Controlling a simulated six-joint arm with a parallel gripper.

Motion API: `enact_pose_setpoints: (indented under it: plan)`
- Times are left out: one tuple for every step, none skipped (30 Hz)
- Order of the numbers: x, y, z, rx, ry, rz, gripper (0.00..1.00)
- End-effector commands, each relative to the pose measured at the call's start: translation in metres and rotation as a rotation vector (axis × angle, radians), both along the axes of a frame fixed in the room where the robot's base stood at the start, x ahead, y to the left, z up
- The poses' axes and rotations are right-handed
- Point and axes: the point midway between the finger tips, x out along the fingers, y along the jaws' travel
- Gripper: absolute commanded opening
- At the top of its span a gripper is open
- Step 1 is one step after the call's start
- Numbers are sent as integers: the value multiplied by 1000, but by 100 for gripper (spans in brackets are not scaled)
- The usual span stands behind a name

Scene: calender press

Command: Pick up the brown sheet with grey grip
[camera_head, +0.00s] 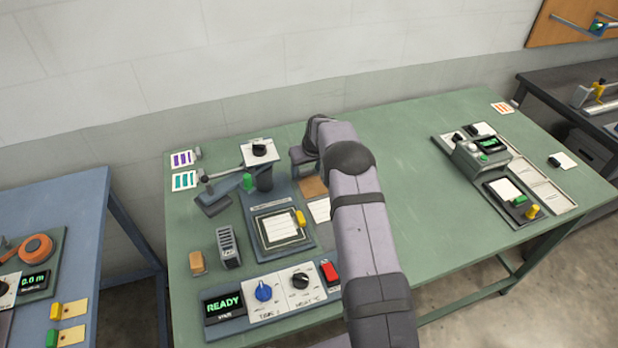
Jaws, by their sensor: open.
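A brown sheet (312,187) lies on the green table just left of my arm, partly hidden by it. I cannot make out its grey grip. My gripper (300,164) is at the end of my arm, above and behind the brown sheet, apart from it as far as I can tell. It is open; its fingertips are small and hard to see, and nothing shows held in it.
A press with a lever (225,176) and a framed bed (280,228) stands left of the sheet. A white lined card (320,210) lies in front. A control panel (270,297) lines the front edge. The table's back middle (420,125) is clear.

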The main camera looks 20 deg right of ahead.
Motion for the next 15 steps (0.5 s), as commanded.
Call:
enact_pose_setpoints:
  plan:
    - [1, 0, 0, 0, -1, 0, 58]
    - [1, 0, 0, 0, -1, 0, 58]
    - [1, 0, 0, 0, -1, 0, 58]
    - [1, 0, 0, 0, -1, 0, 58]
    - [1, 0, 0, 0, -1, 0, 58]
    - [1, 0, 0, 0, -1, 0, 58]
    - [1, 0, 0, 0, -1, 0, 58]
    - [1, 0, 0, 0, -1, 0, 51]
    - [1, 0, 0, 0, -1, 0, 41]
    - [1, 0, 0, 0, -1, 0, 34]
    - [0, 0, 0, 0, -1, 0, 27]
    - [0, 0, 0, 0, -1, 0, 17]
    - [0, 0, 0, 0, -1, 0, 14]
    - [0, 0, 0, 0, -1, 0, 14]
    - [0, 0, 0, 0, -1, 0, 14]
